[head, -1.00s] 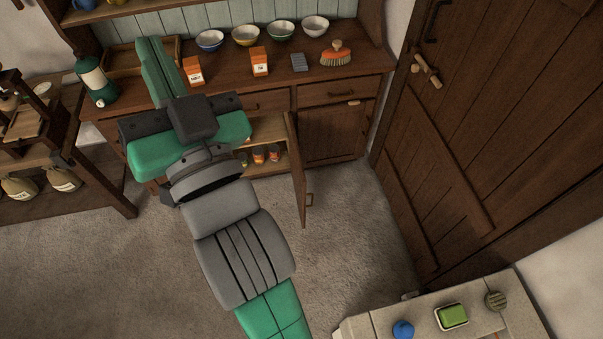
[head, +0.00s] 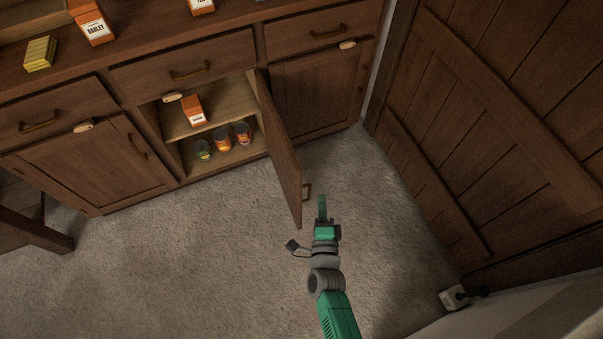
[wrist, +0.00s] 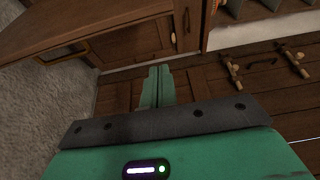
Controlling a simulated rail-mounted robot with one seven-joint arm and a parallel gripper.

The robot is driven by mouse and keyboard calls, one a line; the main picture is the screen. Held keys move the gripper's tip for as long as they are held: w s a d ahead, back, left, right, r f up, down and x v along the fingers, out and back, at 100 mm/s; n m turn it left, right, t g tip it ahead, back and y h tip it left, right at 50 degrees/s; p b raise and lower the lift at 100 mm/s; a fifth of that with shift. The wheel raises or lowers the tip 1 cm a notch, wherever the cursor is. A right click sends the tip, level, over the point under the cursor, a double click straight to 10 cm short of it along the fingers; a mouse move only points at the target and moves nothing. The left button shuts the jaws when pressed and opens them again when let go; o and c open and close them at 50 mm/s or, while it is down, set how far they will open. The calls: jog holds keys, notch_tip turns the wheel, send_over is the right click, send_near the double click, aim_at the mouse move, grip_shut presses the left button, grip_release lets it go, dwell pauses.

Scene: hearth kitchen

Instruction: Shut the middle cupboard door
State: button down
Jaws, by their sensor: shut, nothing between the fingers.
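The middle cupboard door (head: 282,150) stands wide open, hinged at the right side of its opening and jutting out over the floor. Its pull handle (head: 307,190) is on the right-facing outer side, near the free edge. My gripper (head: 322,206) is shut and empty, just right of the handle, with a small gap visible in the head view; contact cannot be confirmed. In the wrist view my closed fingers (wrist: 158,80) point ahead, and a brass handle (wrist: 62,54) shows on the door at upper left.
Inside the open cupboard are an orange carton (head: 194,111) and several jars (head: 222,139). The left cupboard door (head: 95,165) and right cupboard door (head: 318,90) are shut. A large plank door (head: 500,110) stands at the right. The carpet (head: 200,240) before the cupboards is clear.

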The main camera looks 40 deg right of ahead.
jog(key=w+d+b, duration=0.2)
jog(key=w+b, duration=0.1)
jog(key=w, duration=0.6)
jog(key=shift+d+r, duration=0.2)
jog(key=shift+d, duration=0.15)
jog(key=shift+a, duration=0.2)
